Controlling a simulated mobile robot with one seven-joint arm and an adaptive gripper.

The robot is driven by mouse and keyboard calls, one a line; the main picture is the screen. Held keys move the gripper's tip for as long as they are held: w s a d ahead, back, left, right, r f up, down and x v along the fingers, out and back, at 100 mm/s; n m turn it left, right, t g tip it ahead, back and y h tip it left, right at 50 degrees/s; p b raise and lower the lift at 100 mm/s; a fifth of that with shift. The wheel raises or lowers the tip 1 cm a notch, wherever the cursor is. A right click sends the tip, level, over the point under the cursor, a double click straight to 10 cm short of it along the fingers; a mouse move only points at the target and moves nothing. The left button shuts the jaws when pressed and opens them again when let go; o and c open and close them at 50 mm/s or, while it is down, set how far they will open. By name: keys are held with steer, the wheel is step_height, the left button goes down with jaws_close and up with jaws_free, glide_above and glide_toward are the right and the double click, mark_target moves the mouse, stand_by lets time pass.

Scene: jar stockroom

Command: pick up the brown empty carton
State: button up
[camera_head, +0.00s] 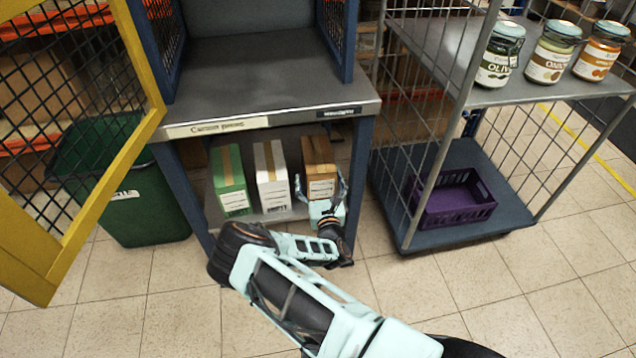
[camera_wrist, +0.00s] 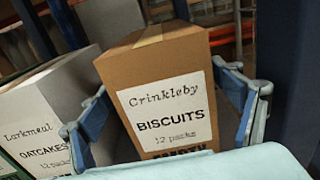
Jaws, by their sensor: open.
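The brown carton (camera_head: 318,155) stands upright on the lower shelf, rightmost of three cartons. In the wrist view the brown carton (camera_wrist: 185,50) carries a white label reading "Crinkleby BISCUITS 12 packs". A further bold word below is partly cut off by my gripper and looks like "EMPTY". My gripper (camera_head: 319,184) is open in front of the carton. In the wrist view its two fingers reach along the left and right sides of the carton, with the carton between them. Whether either finger touches it I cannot tell. The carton's lower front is hidden.
A white oatcakes carton (camera_head: 272,172) stands close left, with a green carton (camera_head: 229,177) beyond it. The blue shelf post (camera_head: 359,170) is close right. The upper grey counter (camera_head: 265,85) overhangs. A cage trolley with a purple crate (camera_head: 457,205) stands at the right.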

steer(key=shift+b+x, duration=0.55)
steer(key=shift+x, duration=1.25)
steer(key=shift+d+r, duration=0.15)
steer(key=c, duration=1.6)
